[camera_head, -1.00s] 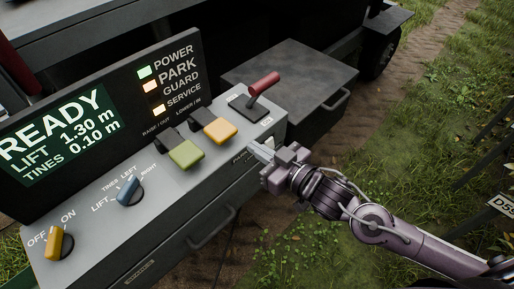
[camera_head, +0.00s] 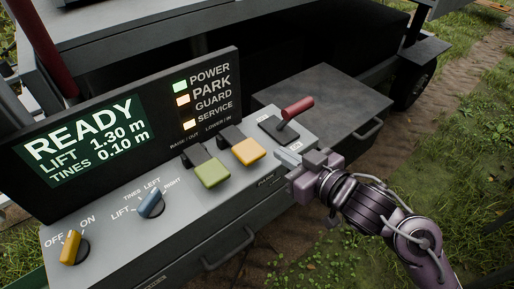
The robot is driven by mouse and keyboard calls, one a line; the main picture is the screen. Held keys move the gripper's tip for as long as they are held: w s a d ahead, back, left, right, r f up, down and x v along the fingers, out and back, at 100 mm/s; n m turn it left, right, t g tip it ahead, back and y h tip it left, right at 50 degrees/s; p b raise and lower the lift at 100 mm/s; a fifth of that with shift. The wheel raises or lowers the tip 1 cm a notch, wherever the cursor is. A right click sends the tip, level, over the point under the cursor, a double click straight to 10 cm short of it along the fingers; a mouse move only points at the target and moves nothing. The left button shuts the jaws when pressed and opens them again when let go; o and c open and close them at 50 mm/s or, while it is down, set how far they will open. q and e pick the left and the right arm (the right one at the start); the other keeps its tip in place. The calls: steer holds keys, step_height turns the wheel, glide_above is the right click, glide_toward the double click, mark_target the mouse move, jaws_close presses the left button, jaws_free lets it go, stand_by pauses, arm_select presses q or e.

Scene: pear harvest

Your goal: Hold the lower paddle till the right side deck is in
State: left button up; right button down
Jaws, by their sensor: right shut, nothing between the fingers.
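The lower paddle (camera_head: 249,152) is the yellow one under the LOWER/IN label on the grey control panel. The green paddle (camera_head: 212,173) under RAISE/OUT is to its left. My right gripper (camera_head: 284,157) is shut and empty, just right of the yellow paddle, with a small gap that appears between them. The blue selector knob (camera_head: 151,204) slants up and right; I cannot tell exactly which label it marks. The screen (camera_head: 84,140) reads READY, LIFT 1.30 m, TINES 0.10 m. I cannot make out for certain which part is the right side deck. My left gripper is out of view.
A red-handled lever (camera_head: 297,108) stands just beyond my right gripper. A yellow OFF/ON knob (camera_head: 70,246) is at the lower left. A dark flat-topped box (camera_head: 325,95) with a handle is behind the panel. Grass lies right.

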steer(key=shift+s+d, duration=0.15)
steer(key=p, duration=0.3)
glide_above(257, 156)
steer(key=shift+w+f, duration=0.2)
steer(key=shift+f, duration=1)
step_height(257, 156, down, 3)
steer(key=shift+s+r, duration=0.1)
steer(key=shift+r, duration=0.05)
steer(key=shift+s+d+f+p, duration=0.15)
steer(key=shift+f+p, duration=0.25)
steer(key=shift+f, duration=0.2)
